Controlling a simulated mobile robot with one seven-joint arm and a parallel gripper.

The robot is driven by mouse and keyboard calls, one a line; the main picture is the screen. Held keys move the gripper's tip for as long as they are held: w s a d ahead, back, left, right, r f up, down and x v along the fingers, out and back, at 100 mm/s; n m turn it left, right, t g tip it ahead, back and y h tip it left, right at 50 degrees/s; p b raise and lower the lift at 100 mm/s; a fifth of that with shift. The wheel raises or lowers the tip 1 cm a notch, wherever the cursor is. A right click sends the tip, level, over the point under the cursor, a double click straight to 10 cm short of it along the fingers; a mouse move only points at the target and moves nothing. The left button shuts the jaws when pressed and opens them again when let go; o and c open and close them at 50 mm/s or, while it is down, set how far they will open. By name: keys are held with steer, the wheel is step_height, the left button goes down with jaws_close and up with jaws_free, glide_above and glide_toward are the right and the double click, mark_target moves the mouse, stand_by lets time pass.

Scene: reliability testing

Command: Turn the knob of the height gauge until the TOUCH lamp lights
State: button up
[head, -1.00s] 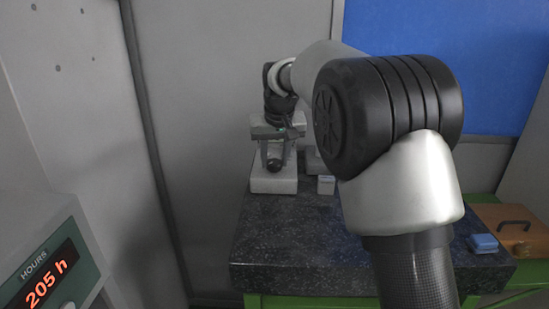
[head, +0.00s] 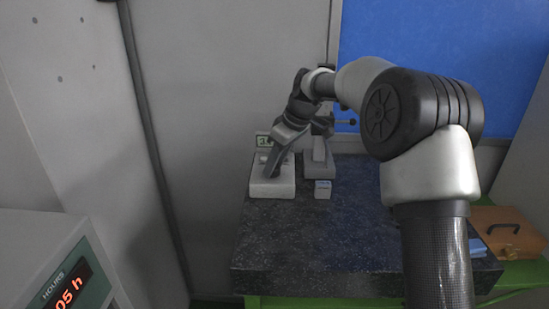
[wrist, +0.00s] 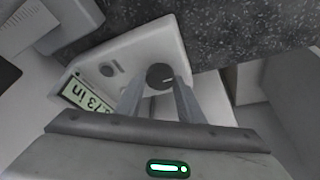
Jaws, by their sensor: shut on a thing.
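A dark round knob (wrist: 160,76) with a pale pointer line sits on a white housing (wrist: 150,45) in the wrist view. My gripper (wrist: 159,90) has one finger on each side of the knob and is shut on it. A small dark round spot (wrist: 110,69) near the display looks unlit; I cannot read a label. In the head view the housing (head: 272,189) stands on the dark table, with my gripper (head: 271,172) tilted down over it.
A grey stand (head: 319,168) is close right of the housing, with a small pale block (head: 323,189) before it. The speckled table top (head: 310,235) is clear in front. A wooden box (head: 508,232) and an hours counter (head: 65,285) stand aside.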

steer(key=n+p, duration=0.1)
steer(key=n, duration=0.1)
steer(key=n+g+p, duration=0.1)
steer(key=shift+w+r+n+g+y, duration=0.2)
steer(key=shift+n+g+y, duration=0.1)
steer(key=shift+n, duration=0.1)
steer(key=shift+w+f+n+g+p, duration=0.15)
steer(key=shift+n+g+p, duration=0.5)
steer(key=shift+n, duration=1.55)
steer(key=shift+g, duration=0.25)
steer(key=o, duration=1.1)
steer(key=shift+c, duration=0.2)
steer(key=v, duration=0.7)
steer(key=shift+r, duration=0.25)
